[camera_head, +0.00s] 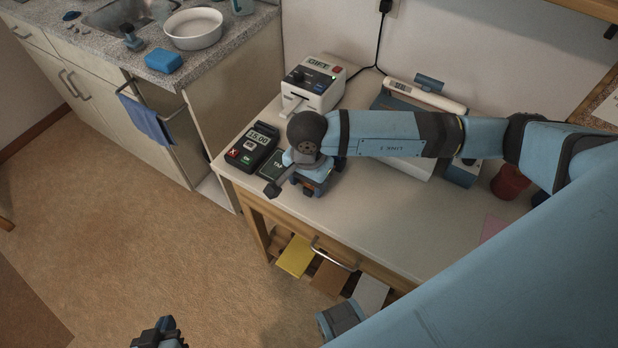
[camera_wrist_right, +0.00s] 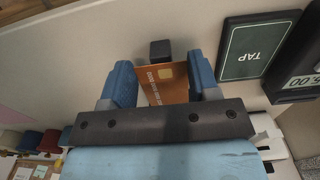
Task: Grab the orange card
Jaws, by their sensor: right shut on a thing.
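The orange card (camera_wrist_right: 172,82), with a gold chip and white print, is between the two blue fingers of my right gripper (camera_wrist_right: 168,85) in the right wrist view. The fingers are shut on it. In the head view my right gripper (camera_head: 312,184) is over the table's front left edge, beside the black TAP pad (camera_head: 274,164), and mostly hides the card. My left gripper (camera_head: 160,337) is at the bottom edge of the head view, low over the floor and cut off. I cannot tell whether it is open or shut.
A card terminal (camera_head: 252,146) reading 15.00 stands left of the TAP pad. A white GIFT machine (camera_head: 315,82) is behind. A yellow card (camera_head: 295,256), a brown one and a grey one (camera_head: 371,293) show below the table's front edge by a metal handle. A red cup (camera_head: 509,182) stands right.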

